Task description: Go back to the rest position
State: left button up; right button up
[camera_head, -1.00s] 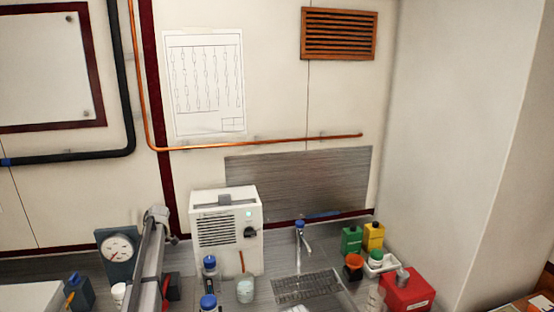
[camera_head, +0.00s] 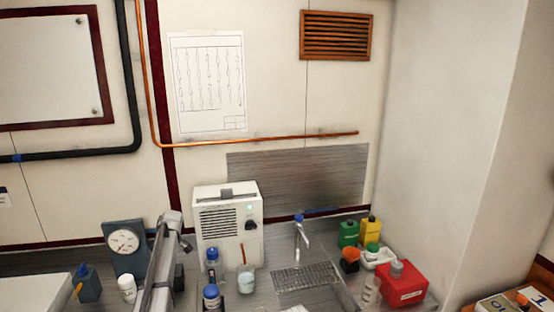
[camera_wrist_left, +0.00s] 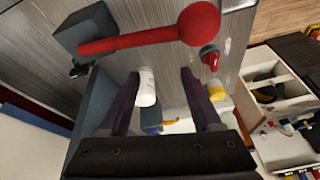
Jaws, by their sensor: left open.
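My left gripper (camera_wrist_left: 160,84) is open, with its two dark fingers apart in the left wrist view. Nothing is gripped. A white bottle (camera_wrist_left: 147,85) shows beside the left finger. A red lever with a ball end (camera_wrist_left: 150,39) sticks out from a grey box (camera_wrist_left: 85,30) beyond the fingertips. In the head view, a grey arm link of mine rises at the lower left and its gripper cannot be made out. My right gripper is in neither view.
The counter holds a dial gauge (camera_head: 123,241), a white boxy device (camera_head: 229,225), blue-capped bottles (camera_head: 212,297), a small beaker (camera_head: 246,281), a sink grate (camera_head: 305,277) and a red container (camera_head: 403,285). A wall stands behind. A box with sections (camera_wrist_left: 280,95) lies at the right of the wrist view.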

pick_arm(q)
jog(key=s+d+f+m+h, duration=0.1)
jog(key=s+d+m, duration=0.5)
jog(key=s+d, duration=0.45)
jog(key=s+d+m+h, duration=0.1)
jog(key=s+d+m, duration=0.5)
jog(key=d, duration=0.8)
jog(key=s+d+m+h, duration=0.1)
jog(key=s+d+m, duration=0.45)
jog(key=s, duration=0.55)
jog(key=s+d+m, duration=0.5)
jog(key=s+d, duration=0.1)
jog(key=s, duration=0.4)
jog(key=shift+t, duration=0.3)
jog(key=f+b, duration=0.3)
jog(key=w+f+b, duration=0.1)
jog(key=shift+d+f, duration=0.25)
jog(key=shift+f, duration=0.1)
